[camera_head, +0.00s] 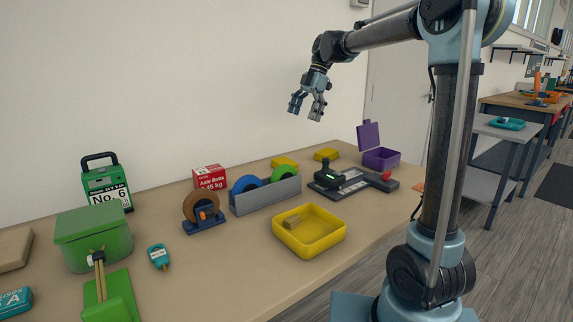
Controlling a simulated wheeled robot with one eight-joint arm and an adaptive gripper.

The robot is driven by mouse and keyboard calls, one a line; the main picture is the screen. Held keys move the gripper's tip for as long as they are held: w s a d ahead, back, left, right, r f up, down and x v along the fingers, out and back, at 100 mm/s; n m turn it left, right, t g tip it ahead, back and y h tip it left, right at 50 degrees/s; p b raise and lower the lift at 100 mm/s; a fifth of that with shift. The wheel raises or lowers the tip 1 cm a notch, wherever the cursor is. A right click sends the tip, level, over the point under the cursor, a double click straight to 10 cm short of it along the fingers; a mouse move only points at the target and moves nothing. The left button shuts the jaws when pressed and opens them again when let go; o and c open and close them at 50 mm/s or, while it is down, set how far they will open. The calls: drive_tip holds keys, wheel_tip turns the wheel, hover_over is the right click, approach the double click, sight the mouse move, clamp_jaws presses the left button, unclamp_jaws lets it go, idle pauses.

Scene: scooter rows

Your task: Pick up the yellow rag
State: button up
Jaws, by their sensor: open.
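Two small flat yellow things lie at the back of the workbench: one (284,162) behind the grey holder, the other (326,154) further right. Either could be the yellow rag; they are too small to tell cloth from another material. My gripper (306,109) is open and empty, its fingers pointing down. It hangs in the air well above the bench, in front of the wall, and appears above the two yellow things in the picture. Nothing touches it.
The workbench (240,258) holds a yellow tray (325,243) with a small tan block, a grey holder (266,196) with rolls, a tape dispenser (204,222), a black device on a board (352,185), a purple box (381,159), a red-white carton (209,177) and green boxes (93,240).

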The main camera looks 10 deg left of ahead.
approach(285, 161)
drive_tip(key=x, duration=0.9)
drive_tip(key=shift+f, duration=0.15)
drive_tip(key=c, duration=0.9)
